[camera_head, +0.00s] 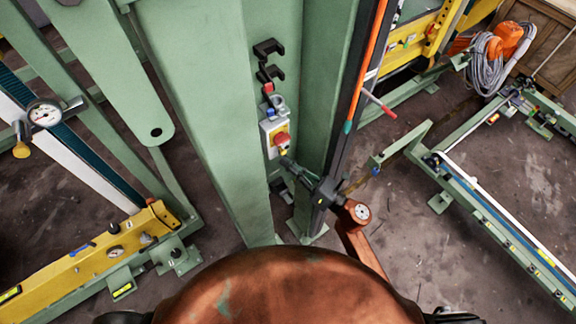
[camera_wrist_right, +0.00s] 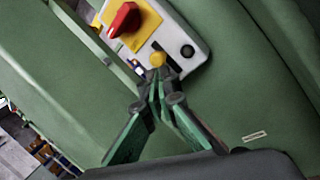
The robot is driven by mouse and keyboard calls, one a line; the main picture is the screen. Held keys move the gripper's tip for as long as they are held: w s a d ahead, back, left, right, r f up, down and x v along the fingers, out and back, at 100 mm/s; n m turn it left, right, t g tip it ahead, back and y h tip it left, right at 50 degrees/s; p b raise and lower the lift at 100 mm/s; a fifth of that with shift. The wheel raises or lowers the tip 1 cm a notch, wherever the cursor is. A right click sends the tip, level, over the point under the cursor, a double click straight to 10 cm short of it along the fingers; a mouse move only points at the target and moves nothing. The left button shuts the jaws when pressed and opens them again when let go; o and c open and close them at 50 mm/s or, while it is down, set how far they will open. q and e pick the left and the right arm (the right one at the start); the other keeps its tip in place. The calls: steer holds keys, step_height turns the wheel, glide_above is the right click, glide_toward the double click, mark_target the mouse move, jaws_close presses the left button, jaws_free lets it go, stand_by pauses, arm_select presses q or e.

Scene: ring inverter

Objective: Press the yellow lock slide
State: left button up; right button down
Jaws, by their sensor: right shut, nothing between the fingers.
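The yellow lock slide (camera_wrist_right: 157,59) is a small rounded yellow knob on a light grey switch panel (camera_wrist_right: 189,38), by a dark slot, in the right wrist view. A red rotary switch (camera_wrist_right: 125,18) on a yellow plate sits up and left of it. In the head view the switch box (camera_head: 267,142) is mounted on a green column. My right gripper (camera_wrist_right: 157,82) is shut and empty, its tips just below the slide; I cannot tell whether they touch it. In the head view the right gripper (camera_head: 287,163) reaches the box's lower edge. My left gripper is not in view.
The green column (camera_head: 195,90) fills the left of the box. Black hooks (camera_head: 268,60) are above it. A dark upright rail (camera_head: 350,110) with an orange strip stands right of it. Green and yellow machine frames flank both sides; bare floor (camera_head: 400,225) shows to the right.

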steer(key=shift+r, duration=0.7)
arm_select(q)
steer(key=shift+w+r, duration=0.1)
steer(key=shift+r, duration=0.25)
arm_select(e)
steer(key=shift+f, duration=0.1)
steer(key=shift+f, duration=0.15)
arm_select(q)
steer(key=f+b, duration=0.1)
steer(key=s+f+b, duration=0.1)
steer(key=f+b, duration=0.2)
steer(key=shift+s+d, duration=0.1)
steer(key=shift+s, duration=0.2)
arm_select(e)
steer(key=s+d+f, duration=0.5)
steer(key=s+d, duration=0.1)
steer(key=s, duration=0.1)
steer(key=shift+s+d+f, duration=0.25)
steer(key=shift+s+d, duration=0.05)
steer(key=shift+d, duration=0.1)
